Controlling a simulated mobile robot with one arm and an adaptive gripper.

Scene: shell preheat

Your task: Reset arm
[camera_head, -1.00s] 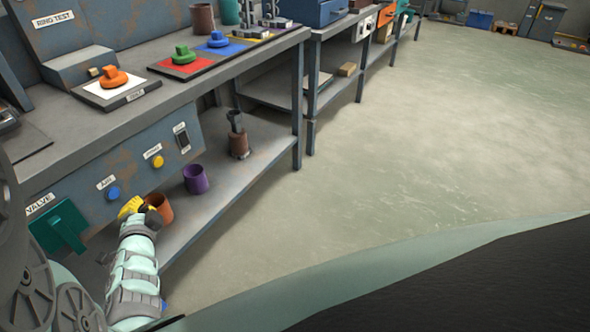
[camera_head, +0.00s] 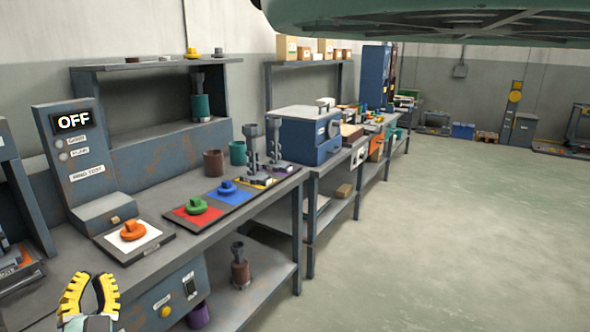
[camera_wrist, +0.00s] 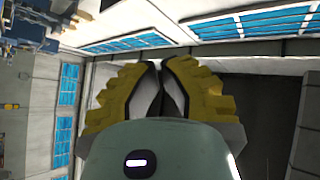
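My gripper (camera_head: 92,280) has yellow ridged fingers and shows at the lower left in the head view, in front of the near bench. In the wrist view its fingertips (camera_wrist: 161,64) come together, with dark inner pads and a narrow gap lower down. No object shows between the fingers. The fingers point upward in the head view. Most of my arm is out of the head view.
The near bench (camera_head: 64,228) holds a ring-test panel reading OFF (camera_head: 74,122), an orange knobbed piece (camera_head: 133,231), a green one (camera_head: 196,206) and a blue one (camera_head: 227,187). A blue box machine (camera_head: 305,135) stands beyond. Open floor (camera_head: 450,230) lies right.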

